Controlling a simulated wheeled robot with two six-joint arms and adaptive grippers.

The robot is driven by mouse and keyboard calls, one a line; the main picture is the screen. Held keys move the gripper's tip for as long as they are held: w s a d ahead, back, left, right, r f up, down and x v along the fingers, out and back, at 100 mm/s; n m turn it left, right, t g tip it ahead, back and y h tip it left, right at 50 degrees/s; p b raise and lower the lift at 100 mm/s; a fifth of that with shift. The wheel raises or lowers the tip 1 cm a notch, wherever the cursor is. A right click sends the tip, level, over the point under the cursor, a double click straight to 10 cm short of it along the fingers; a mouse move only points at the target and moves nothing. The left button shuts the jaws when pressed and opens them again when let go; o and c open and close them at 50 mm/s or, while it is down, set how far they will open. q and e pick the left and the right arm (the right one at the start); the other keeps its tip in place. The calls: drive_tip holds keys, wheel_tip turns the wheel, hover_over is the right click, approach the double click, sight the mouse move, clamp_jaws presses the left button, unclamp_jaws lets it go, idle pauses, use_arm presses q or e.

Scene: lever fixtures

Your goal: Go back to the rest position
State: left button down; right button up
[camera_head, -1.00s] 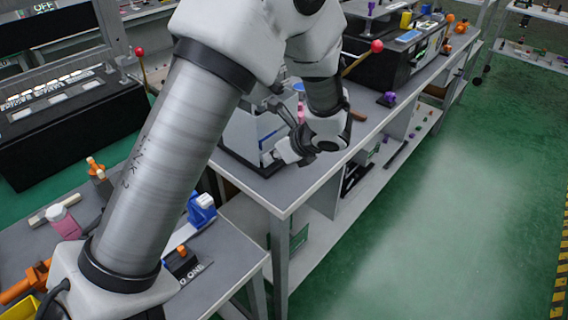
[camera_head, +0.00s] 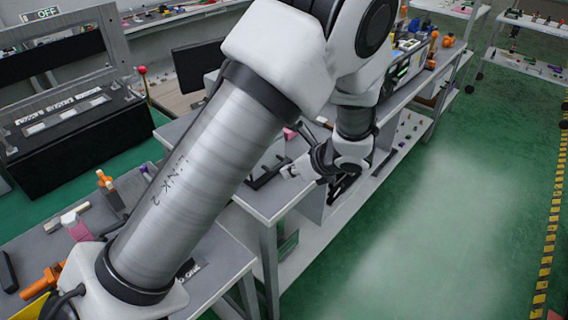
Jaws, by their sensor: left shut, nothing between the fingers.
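My left arm comes in from the lower left and crosses the middle of the view. Its gripper (camera_head: 291,170) is small, partly hidden by the wrist, and looks shut and empty. It is above the corner of the grey workbench (camera_head: 268,203), near a dark frame-like object (camera_head: 262,178) on the bench. A lever with a red ball (camera_head: 142,70) stands at the right end of a black box (camera_head: 85,135) at the left, apart from my gripper. My right gripper is not in view.
The near table (camera_head: 215,268) holds orange parts (camera_head: 106,181), a pink block (camera_head: 80,231) and other small items beneath my arm. A black-and-white machine (camera_head: 408,62) stands on the far bench. Green floor (camera_head: 450,220) at the right is open, with a yellow-black stripe (camera_head: 549,230).

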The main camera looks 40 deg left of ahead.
use_arm(q)
drive_tip(key=shift+w+d+r, duration=0.1)
drive_tip(key=shift+d+r, duration=0.15)
drive_tip(key=shift+d, duration=0.15)
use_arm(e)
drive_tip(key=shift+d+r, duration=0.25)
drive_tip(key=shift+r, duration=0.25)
use_arm(q)
drive_tip(key=s+f+g+h, duration=0.1)
drive_tip(key=s+f+g, duration=0.3)
drive_tip(key=s+f, duration=0.85)
drive_tip(key=s+d+f+n+g+h, duration=0.1)
drive_tip(key=s+d+f+n+h, duration=0.4)
drive_tip(key=s, duration=0.5)
drive_tip(key=s+d+f+n+g+h, duration=0.1)
drive_tip(key=s+d+f+n+h, duration=0.35)
drive_tip(key=s+f+n, duration=0.4)
drive_tip(key=w+n+t+y, duration=0.1)
drive_tip(key=w+n+t, duration=0.4)
drive_tip(key=w, duration=0.1)
drive_tip(key=shift+w+a+n, duration=0.25)
drive_tip(key=shift+a+n, duration=0.1)
drive_tip(key=shift+a, duration=0.1)
